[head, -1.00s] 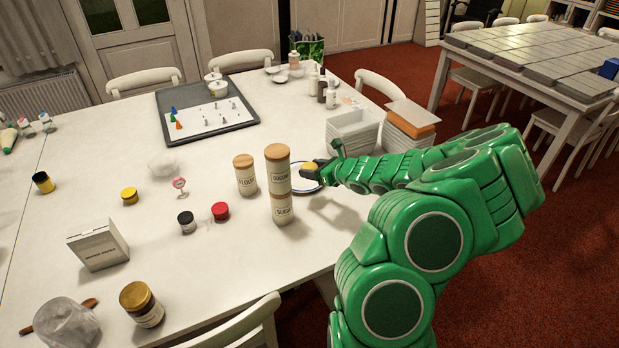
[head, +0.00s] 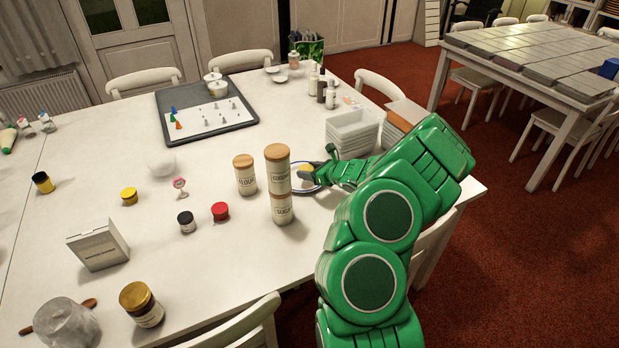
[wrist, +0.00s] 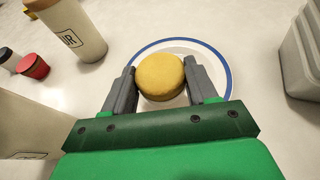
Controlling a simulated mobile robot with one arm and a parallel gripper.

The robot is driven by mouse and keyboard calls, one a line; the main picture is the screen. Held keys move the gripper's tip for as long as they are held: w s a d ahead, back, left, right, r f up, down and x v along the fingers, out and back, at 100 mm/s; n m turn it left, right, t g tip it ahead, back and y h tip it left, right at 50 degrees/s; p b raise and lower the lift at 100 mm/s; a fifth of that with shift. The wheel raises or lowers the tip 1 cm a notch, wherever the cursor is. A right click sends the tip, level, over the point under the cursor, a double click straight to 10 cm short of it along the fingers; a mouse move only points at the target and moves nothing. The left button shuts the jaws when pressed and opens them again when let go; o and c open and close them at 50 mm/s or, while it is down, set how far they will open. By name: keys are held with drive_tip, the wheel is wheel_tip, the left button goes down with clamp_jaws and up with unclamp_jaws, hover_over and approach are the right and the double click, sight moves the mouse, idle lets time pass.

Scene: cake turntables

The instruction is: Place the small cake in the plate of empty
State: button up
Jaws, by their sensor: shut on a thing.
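In the wrist view, a small round yellow cake (wrist: 161,75) sits between the two grey fingers of my gripper (wrist: 163,88), which is shut on it. A white plate with a blue rim (wrist: 221,59) lies under and around the cake in that view. I cannot tell whether the cake touches the plate. In the head view, the plate (head: 297,181) shows only in part at the table's right side, behind the stacked canisters and my gripper (head: 318,172). Only a small yellow piece of the cake (head: 307,168) shows there.
Stacked canisters (head: 279,185) and a flour canister (head: 245,176) stand just left of the plate. White stacked trays (head: 352,131) stand beyond it to the right. Red (head: 220,211) and dark-lidded (head: 186,222) jars stand further left. The table's right edge is near my arm.

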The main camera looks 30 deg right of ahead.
sight(310, 185)
drive_tip(key=shift+w+f, duration=0.15)
drive_tip(key=shift+f, duration=1.55)
drive_tip(key=shift+f, duration=0.5)
drive_tip(key=o, duration=1)
drive_tip(key=shift+r, duration=0.1)
drive_tip(key=shift+d+r, duration=0.15)
drive_tip(key=shift+r, duration=0.4)
drive_tip(key=shift+v, duration=5.95)
drive_tip(key=shift+f, duration=0.2)
